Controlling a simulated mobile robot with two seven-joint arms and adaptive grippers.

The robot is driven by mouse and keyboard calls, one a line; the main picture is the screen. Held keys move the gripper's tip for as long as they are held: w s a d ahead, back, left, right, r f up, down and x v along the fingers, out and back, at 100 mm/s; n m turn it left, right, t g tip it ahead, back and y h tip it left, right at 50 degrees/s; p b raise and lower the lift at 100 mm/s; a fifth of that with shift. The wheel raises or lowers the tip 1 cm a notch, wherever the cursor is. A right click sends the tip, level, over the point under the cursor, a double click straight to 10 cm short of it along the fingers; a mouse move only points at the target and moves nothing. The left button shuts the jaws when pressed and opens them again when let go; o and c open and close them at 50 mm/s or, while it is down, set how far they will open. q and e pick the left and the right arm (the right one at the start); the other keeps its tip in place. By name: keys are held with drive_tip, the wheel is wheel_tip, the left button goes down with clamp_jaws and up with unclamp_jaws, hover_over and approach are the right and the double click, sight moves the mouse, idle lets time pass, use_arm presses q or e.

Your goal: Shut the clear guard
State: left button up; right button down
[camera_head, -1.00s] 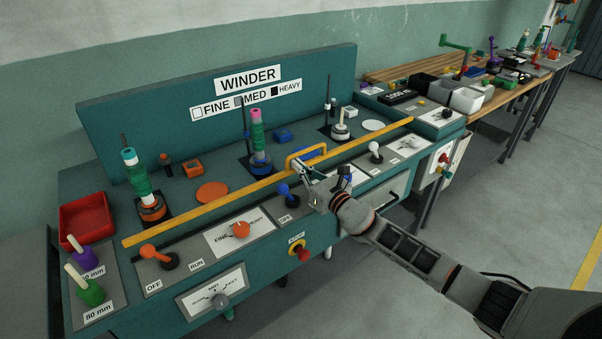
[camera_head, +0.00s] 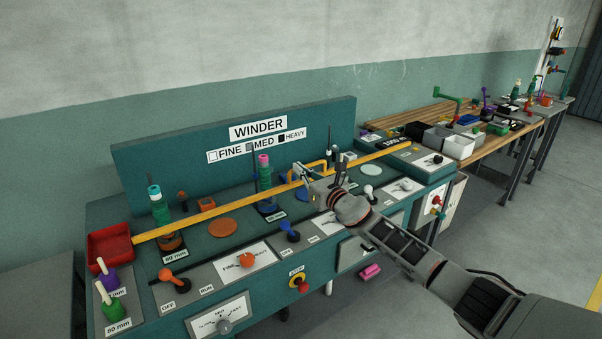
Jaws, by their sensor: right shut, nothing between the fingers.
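The clear guard shows mainly as its long yellow edge bar (camera_head: 222,207) with a yellow loop handle (camera_head: 320,166); its clear sheet is hard to make out. The bar runs across the teal winder's deck, in front of the spools and behind the orange disc as seen from here. My right gripper (camera_head: 300,172) is shut and empty at the handle, partly covering it; I cannot tell whether it touches. My left gripper is out of view.
Spools (camera_head: 265,172) stand on the deck. The front panel carries an orange lever (camera_head: 172,274), a blue lever (camera_head: 290,232) and a red stop knob (camera_head: 301,285). A red tray (camera_head: 110,243) is at left. A pink piece (camera_head: 370,271) lies low in front. Open floor is at right.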

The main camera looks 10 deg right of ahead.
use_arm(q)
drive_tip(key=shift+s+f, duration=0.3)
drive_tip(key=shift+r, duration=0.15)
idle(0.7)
